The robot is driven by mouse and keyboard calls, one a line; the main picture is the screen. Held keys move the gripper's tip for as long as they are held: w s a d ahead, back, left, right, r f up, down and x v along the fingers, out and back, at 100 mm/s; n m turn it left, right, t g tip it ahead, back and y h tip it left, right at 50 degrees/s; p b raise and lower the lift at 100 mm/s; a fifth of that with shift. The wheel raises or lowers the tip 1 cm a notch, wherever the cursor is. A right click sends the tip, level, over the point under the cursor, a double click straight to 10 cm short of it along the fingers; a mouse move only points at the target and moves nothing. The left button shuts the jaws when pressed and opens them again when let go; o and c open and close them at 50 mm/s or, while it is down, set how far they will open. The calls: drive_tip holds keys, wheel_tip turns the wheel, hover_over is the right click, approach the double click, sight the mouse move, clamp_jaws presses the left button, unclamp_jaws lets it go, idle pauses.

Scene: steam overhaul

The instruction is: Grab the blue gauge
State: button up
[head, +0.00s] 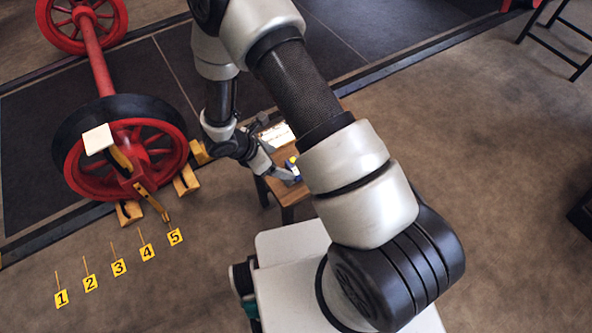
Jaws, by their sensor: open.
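A small blue thing with some yellow on it, likely the blue gauge (295,170), is at a small wooden stool or table (289,195) near the middle of the head view. My gripper (288,172) is open and reaches down from the left, with its fingertips right at the blue thing. I cannot tell whether the fingers are around it or only beside it. My own arm covers the right part of the table and perhaps part of the gauge.
A bright white sheet or plate (277,134) lies at the table's far side. A red wheelset (95,175) with yellow chocks (186,180) stands to the left. Numbered yellow markers (119,267) stand on the floor at lower left. The floor at right is mostly clear.

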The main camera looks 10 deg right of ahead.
sight(293, 166)
drive_tip(key=b+x, duration=0.1)
drive_tip(key=x, duration=0.6)
drive_tip(key=shift+w+d+f, duration=0.1)
drive_tip(key=shift+d+f, duration=0.1)
drive_tip(key=shift+f, duration=0.05)
drive_tip(key=x, duration=0.2)
drive_tip(key=b+x, duration=0.1)
drive_tip(key=x, duration=0.2)
drive_tip(key=shift+w+a+f, duration=0.1)
drive_tip(key=shift+w, duration=0.15)
drive_tip(key=c, duration=1.4)
